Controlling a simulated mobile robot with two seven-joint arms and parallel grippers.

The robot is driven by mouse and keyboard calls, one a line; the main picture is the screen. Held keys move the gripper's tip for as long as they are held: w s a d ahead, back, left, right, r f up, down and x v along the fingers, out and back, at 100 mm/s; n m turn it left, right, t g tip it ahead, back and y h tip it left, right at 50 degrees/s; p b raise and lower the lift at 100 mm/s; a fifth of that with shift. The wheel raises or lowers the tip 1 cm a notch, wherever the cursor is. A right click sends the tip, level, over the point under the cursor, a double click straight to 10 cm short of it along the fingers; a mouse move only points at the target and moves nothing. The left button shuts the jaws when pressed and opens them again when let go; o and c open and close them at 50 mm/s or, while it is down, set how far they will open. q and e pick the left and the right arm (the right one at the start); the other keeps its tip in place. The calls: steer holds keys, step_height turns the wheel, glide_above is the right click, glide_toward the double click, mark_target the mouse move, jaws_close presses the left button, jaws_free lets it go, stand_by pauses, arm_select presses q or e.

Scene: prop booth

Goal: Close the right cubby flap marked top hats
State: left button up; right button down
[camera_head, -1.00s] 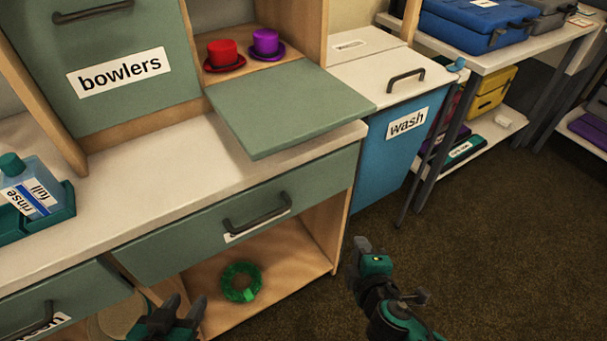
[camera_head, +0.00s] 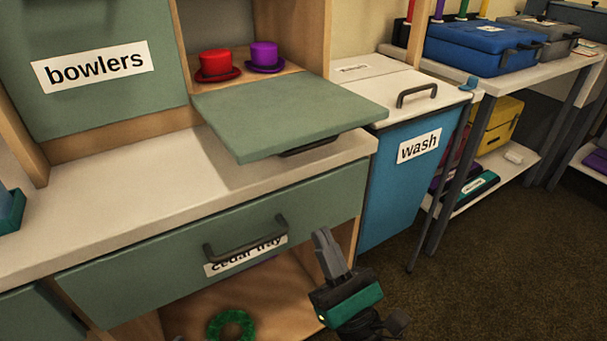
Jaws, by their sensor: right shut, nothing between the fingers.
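The right cubby flap (camera_head: 285,115) is a green panel hinged at its bottom edge. It hangs open, lying nearly flat out over the white counter, with its dark handle (camera_head: 309,146) on the underside. Its label is not visible. Inside the open cubby behind it stand a red top hat (camera_head: 217,66) and a purple top hat (camera_head: 265,56). My right gripper (camera_head: 325,240) is shut and empty, pointing up, below and in front of the flap, apart from it, near the right end of the drawer front. My left gripper is out of view.
The closed flap marked bowlers (camera_head: 88,70) is to the left. Below the counter (camera_head: 130,200) is the closed cedar tray drawer (camera_head: 230,230) with a protruding handle. A blue wash bin (camera_head: 400,180) stands at right. A green wreath (camera_head: 231,325) lies in the open lower shelf.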

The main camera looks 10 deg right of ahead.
steer(key=w+r, duration=0.2)
steer(key=r, duration=0.1)
steer(key=w+a+r, duration=0.1)
steer(key=w+r, duration=0.1)
steer(key=r, duration=0.1)
steer(key=w+a+r, duration=0.1)
steer(key=w+r, duration=0.1)
steer(key=r, duration=0.2)
steer(key=shift+w+a, duration=0.1)
